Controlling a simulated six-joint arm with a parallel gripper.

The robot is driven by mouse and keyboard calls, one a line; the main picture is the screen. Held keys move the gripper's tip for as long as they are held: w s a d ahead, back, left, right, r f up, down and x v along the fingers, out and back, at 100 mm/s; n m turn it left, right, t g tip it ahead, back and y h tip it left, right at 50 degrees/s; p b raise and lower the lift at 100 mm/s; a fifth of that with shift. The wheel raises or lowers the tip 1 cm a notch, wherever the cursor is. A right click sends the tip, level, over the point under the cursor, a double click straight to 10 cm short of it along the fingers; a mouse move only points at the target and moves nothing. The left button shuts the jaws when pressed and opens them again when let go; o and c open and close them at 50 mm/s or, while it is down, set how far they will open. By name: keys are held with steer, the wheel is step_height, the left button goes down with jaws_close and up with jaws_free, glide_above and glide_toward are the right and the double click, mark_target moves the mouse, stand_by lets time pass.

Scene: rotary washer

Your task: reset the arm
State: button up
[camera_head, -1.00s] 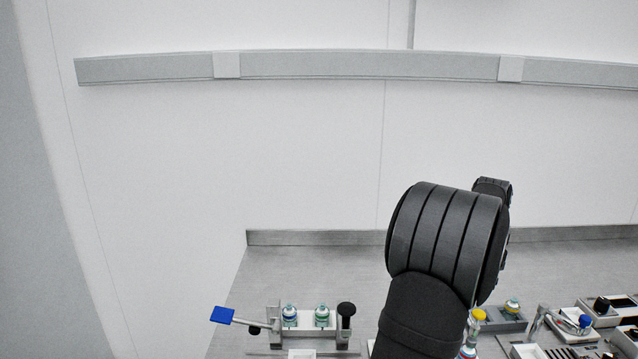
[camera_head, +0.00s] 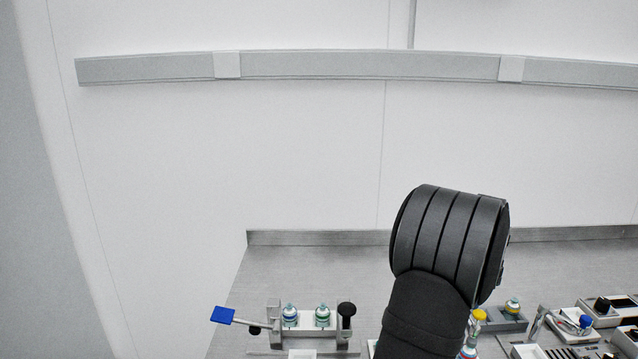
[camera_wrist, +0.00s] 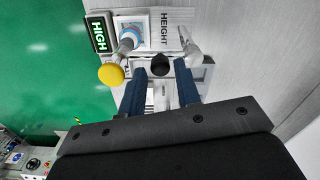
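My arm (camera_head: 440,260) rises from the bottom edge right of centre in the head view, dark grey with a ribbed joint at its top. My gripper is hidden behind it there. In the wrist view my gripper (camera_wrist: 160,70) shows two dark blue fingers standing apart, so it is open. A black round knob (camera_wrist: 160,65) and a pale device show in the gap between the fingers. I cannot tell how far beyond the fingertips they are. No held object is visible.
A rack (camera_head: 305,330) with two capped bottles, a black knob and a blue-ended lever stands left of my arm. Small devices (camera_head: 590,310) crowd the right. A yellow cap (camera_wrist: 111,74) and a HIGH sign (camera_wrist: 98,34) lie near my left finger. The rear bench is clear.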

step_height(320, 180, up, 16)
step_height(320, 180, down, 17)
steer(key=shift+d+f, duration=0.1)
steer(key=shift+f, duration=0.1)
steer(key=w+d+r+n, duration=0.1)
steer(key=d+r+n, duration=0.2)
steer(key=r+n, duration=0.3)
steer(key=n, duration=0.3)
steer(key=shift+w+n, duration=0.15)
steer(key=shift+n, duration=0.15)
stand_by(0.6)
steer(key=shift+d, duration=0.1)
